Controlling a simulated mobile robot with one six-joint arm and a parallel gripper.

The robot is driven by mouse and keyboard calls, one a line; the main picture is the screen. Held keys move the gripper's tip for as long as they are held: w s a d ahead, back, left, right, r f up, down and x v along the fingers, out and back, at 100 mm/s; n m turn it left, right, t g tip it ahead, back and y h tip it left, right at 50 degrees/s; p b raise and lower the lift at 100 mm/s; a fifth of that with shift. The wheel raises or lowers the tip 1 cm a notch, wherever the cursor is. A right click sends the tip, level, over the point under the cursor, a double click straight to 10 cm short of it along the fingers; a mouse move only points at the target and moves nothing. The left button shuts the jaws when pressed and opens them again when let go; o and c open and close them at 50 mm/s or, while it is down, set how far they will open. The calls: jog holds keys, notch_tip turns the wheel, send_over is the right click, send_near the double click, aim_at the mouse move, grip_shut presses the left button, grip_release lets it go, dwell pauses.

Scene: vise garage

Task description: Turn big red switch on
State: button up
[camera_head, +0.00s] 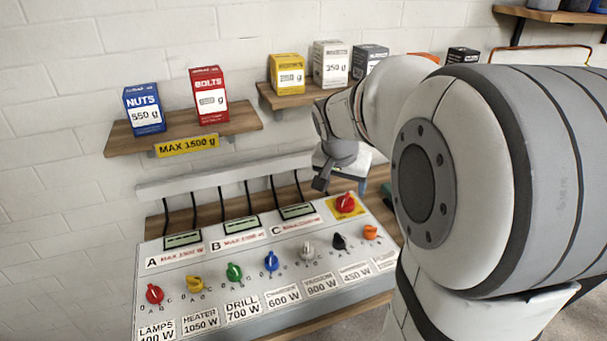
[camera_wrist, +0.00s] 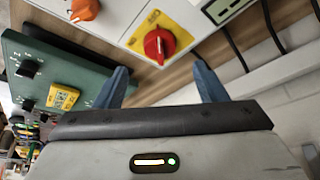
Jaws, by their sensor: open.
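The big red switch (camera_head: 345,203) is a red knob on a yellow square plate at the back right corner of the white control panel (camera_head: 215,262). In the wrist view the red switch (camera_wrist: 159,45) sits just beyond and between my fingertips, apart from them. My gripper (camera_head: 322,182) is above the back edge of the panel, behind and left of the switch. In the wrist view my gripper (camera_wrist: 160,85) shows two blue fingers spread wide with nothing between them.
Smaller coloured knobs, including a red one (camera_head: 154,294) and an orange one (camera_head: 370,232), line the panel. A shelf (camera_head: 240,118) with boxes hangs behind. Black cables (camera_head: 247,195) run behind the panel.

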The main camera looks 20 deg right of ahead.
aim_at(345, 199)
jog(key=x, duration=0.7)
jog(key=shift+s, duration=0.1)
jog(key=shift+c, duration=0.4)
